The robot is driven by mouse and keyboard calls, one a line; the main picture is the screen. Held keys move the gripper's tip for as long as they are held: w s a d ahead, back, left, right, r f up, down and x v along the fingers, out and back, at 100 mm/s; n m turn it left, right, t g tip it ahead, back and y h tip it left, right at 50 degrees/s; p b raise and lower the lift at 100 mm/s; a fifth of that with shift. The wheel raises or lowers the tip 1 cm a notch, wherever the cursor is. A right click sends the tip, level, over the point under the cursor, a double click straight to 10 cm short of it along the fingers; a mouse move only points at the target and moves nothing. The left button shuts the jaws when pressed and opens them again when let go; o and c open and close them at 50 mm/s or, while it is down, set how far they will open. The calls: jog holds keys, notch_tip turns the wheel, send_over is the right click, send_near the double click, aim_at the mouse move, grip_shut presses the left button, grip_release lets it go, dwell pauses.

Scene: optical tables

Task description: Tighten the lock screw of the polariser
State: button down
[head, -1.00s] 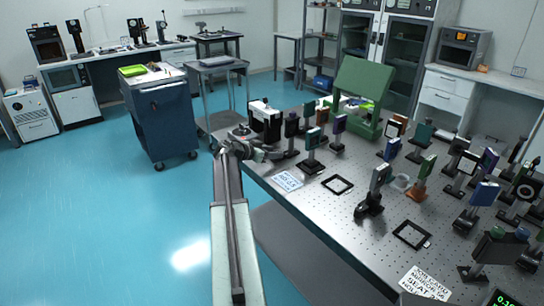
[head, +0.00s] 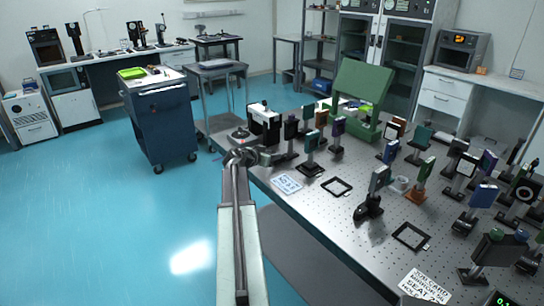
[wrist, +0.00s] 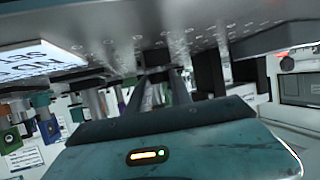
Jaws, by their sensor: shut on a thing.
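My gripper (head: 272,157) is at the near left corner of the optical table (head: 330,228), low beside a black-and-white device (head: 264,124) and dark post-mounted optics. In the wrist view its two fingers (wrist: 158,88) converge and are shut on a small dark part (wrist: 154,61) close to the perforated tabletop. The fingers hide most of that part. I cannot tell for sure which mount is the polariser. Its lock screw is too small to make out in the head view.
A printed card (head: 287,184) and a black square frame (head: 337,187) lie on the tabletop. A blue cart (head: 160,120) stands left; the floor before it is clear.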

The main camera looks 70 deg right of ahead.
jog(key=n+t, duration=0.3)
jog(key=t, duration=0.1)
jog(key=shift+s+n+h, duration=0.3)
jog(key=shift+s+n, duration=0.05)
jog(key=shift+n, duration=0.05)
jog(key=shift+s+d+r+n+t+y, duration=0.1)
jog(key=shift+n+t+y, duration=0.15)
jog(key=shift+n+t, duration=0.75)
jog(key=shift+s+n+t+y, duration=0.1)
jog(key=shift+n+t+y, duration=0.15)
jog(key=shift+n+t, duration=0.7)
jog(key=shift+w+t, duration=0.1)
jog(key=shift+t, duration=0.45)
jog(key=c, duration=1.1)
grip_release()
jog(key=shift+c, duration=0.2)
jog(key=p+v, duration=0.3)
jog(key=v, duration=0.5)
